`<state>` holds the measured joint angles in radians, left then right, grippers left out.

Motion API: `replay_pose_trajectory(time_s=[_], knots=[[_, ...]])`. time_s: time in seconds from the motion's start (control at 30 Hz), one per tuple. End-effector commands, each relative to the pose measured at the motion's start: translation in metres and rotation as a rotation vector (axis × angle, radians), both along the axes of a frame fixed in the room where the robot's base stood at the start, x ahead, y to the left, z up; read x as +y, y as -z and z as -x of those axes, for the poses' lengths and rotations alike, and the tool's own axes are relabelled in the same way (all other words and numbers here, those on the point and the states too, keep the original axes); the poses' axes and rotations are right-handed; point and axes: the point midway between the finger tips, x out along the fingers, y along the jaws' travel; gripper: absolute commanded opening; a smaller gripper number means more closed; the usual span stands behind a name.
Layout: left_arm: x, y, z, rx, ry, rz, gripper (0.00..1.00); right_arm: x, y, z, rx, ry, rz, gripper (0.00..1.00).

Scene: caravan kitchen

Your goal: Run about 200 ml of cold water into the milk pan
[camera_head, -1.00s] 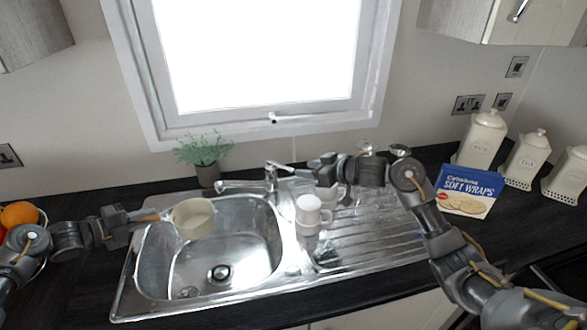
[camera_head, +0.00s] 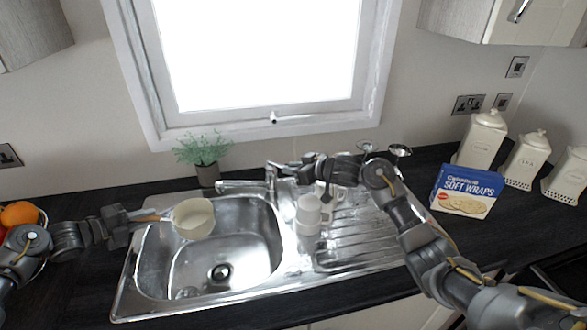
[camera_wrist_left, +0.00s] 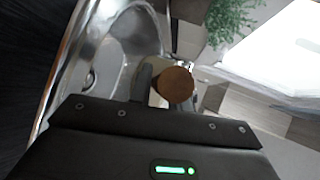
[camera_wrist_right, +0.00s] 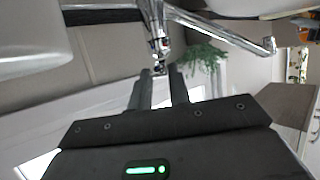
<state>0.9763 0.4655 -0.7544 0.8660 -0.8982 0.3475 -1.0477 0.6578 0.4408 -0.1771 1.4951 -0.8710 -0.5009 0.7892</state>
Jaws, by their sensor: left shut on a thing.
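The cream milk pan (camera_head: 193,222) is held upright over the left part of the sink bowl, its opening facing up. My left gripper (camera_head: 134,217) is shut on its wooden handle (camera_head: 151,215); the round handle end (camera_wrist_left: 176,85) shows in the left wrist view. The chrome tap (camera_head: 271,178) stands behind the sink with its spout (camera_head: 232,185) pointing left, its end near the pan's back right rim. No water stream is visible. My right gripper (camera_head: 290,164) is just right of the tap top. In the right wrist view its fingers (camera_wrist_right: 158,85) are apart, the tap lever (camera_wrist_right: 158,58) just beyond their tips.
Stacked white mugs (camera_head: 309,212) stand on the drainer side below my right forearm. Glasses (camera_head: 399,152) stand behind the drainer (camera_head: 365,240). A potted plant (camera_head: 204,160) stands behind the tap's left side.

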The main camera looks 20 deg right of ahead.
Motion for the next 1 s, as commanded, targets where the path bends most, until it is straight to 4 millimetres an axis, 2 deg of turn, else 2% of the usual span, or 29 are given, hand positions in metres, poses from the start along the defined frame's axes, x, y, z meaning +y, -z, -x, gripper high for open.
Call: replay_pose_trajectory(time_s=[0.03,0.1,0.4,0.7,1.0], knots=[[0.0,-0.001,0.0,-0.002,0.0,0.001,0.0,0.0,0.0,0.0,0.0,0.0,0.0,0.08],[0.0,-0.001,0.0,-0.002,0.0,0.001,0.0,0.0,0.0,0.0,0.0,0.0,0.0,0.0],[0.0,-0.001,0.0,-0.002,0.0,0.001,0.0,0.0,-0.003,-0.001,0.014,-0.002,0.01,0.0],[0.0,-0.001,0.0,-0.002,0.0,0.001,0.0,0.006,-0.025,-0.01,0.195,-0.002,0.114,0.0],[0.0,-0.001,0.0,-0.002,-0.001,0.001,0.0,0.008,-0.031,-0.013,0.277,0.0,0.16,0.0]])
